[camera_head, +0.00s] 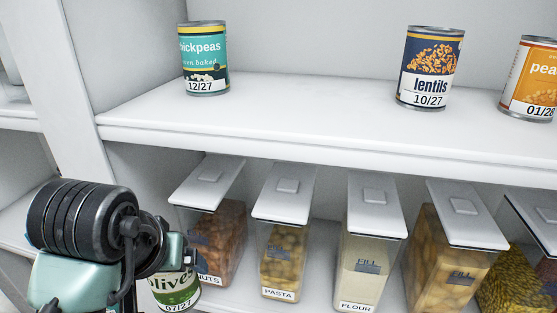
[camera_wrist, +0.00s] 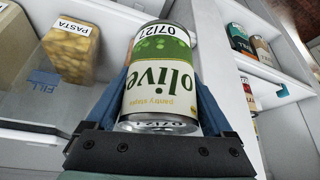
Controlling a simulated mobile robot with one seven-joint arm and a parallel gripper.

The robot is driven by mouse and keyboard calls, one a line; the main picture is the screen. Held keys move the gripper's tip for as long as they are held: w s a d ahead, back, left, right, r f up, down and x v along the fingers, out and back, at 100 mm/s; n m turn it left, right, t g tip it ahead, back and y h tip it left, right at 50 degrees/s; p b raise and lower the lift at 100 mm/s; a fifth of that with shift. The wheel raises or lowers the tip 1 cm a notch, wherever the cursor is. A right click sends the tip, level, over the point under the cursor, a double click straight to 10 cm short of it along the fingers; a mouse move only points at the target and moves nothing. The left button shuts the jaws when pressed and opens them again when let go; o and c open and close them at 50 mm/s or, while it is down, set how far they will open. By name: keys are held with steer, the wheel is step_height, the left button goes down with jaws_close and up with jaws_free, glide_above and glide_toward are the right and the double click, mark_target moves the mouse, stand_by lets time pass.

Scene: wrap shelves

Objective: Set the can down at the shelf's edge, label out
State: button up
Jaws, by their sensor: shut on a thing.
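The can, with a green and white olive label and the date 07/27, shows in the head view (camera_head: 176,290) at the lower left, partly hidden by my arm. In the wrist view the can (camera_wrist: 160,85) sits between the two blue fingers of my gripper (camera_wrist: 162,95), which is shut on it. The word "olive" appears upside down there. In the head view the can is below the level of the upper shelf board (camera_head: 300,115), in front of the lower compartment. Whether it touches anything beneath cannot be told.
On the upper shelf stand a chickpeas can (camera_head: 204,58), a lentils can (camera_head: 430,68) and an orange-labelled can (camera_head: 531,80). Between chickpeas and lentils the board is bare. Below stand lidded bins, including nuts (camera_head: 215,240), pasta (camera_head: 283,255) and flour (camera_head: 365,260). An upright (camera_head: 60,80) is at left.

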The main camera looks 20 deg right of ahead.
steer(key=s+d+r+m+h+p, duration=0.1)
steer(key=s+r+m+p, duration=0.1)
steer(key=r, duration=0.8)
steer(key=s+d+r+m+p, duration=0.1)
steer(key=s+d+r+p, duration=0.1)
steer(key=r, duration=0.8)
steer(key=s+d+r+m+g+h+p, duration=0.2)
steer(key=s+d+r+m+p, duration=0.15)
steer(key=s+r, duration=0.9)
steer(key=w+d, duration=0.3)
steer(key=w, duration=0.3)
steer(key=w+d+f+p, duration=0.1)
steer(key=w+d, duration=0.3)
steer(key=w, duration=0.1)
steer(key=w+d, duration=0.4)
steer(key=w, duration=0.2)
steer(key=shift+w+f, duration=0.3)
steer(key=shift+w, duration=0.05)
steer(key=shift+f, duration=0.3)
step_height(320, 180, down, 3)
steer(key=b, duration=0.3)
steer(key=shift+w+d+f+b, duration=0.1)
steer(key=shift+f+b, duration=0.15)
steer(key=shift+b, duration=0.3)
